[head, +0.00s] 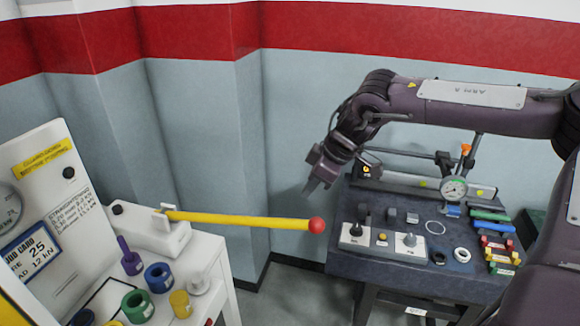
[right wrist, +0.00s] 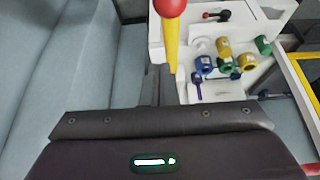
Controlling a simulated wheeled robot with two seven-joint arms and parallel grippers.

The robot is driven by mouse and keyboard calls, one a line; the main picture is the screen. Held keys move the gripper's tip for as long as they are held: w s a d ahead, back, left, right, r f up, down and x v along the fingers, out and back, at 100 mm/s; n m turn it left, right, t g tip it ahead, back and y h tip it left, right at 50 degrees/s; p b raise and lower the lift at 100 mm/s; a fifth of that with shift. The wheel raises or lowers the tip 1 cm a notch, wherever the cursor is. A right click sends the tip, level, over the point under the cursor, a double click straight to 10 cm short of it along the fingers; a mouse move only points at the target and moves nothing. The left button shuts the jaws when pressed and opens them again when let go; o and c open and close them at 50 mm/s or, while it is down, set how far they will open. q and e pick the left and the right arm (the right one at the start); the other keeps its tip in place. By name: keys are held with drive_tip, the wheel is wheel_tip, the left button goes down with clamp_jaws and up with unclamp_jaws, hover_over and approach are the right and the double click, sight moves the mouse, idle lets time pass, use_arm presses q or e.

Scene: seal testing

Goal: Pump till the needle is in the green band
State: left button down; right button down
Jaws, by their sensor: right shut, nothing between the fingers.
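A yellow pump lever (head: 240,218) with a red ball (head: 317,225) at its end reaches out nearly level from a white pump block (head: 150,232). The lever (right wrist: 171,45) and ball (right wrist: 170,7) also show in the right wrist view. A round grey dial (head: 8,208) on the white panel is cut off by the left edge; its needle and any green band cannot be made out. A small gauge (head: 453,188) stands on the dark bench, its needle too small to read. My right gripper (head: 308,190) is shut and empty, above and apart from the ball. My left gripper is out of view.
The dark bench (head: 345,262) at right holds a control box, rings and several coloured blocks. Several coloured fittings, one a green ring (head: 138,305), stand on the white stand at left. Open floor lies between stand and bench. A wall is behind.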

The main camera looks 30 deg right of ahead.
drive_tip(key=shift+a+r, duration=0.35)
drive_tip(key=shift+a, duration=0.5)
drive_tip(key=shift+a+f+g, duration=0.2)
drive_tip(key=shift+g, duration=0.1)
drive_tip(key=b, duration=0.4)
hover_over(286, 220)
drive_tip(key=s+d, duration=0.2)
drive_tip(key=f, duration=0.5)
drive_tip(key=shift+a+f, duration=0.1)
drive_tip(key=shift+a, duration=0.1)
drive_tip(key=shift+w+a+f, duration=0.1)
drive_tip(key=shift+w+f, duration=0.05)
drive_tip(key=shift+w, duration=0.1)
drive_tip(key=shift+s, duration=0.1)
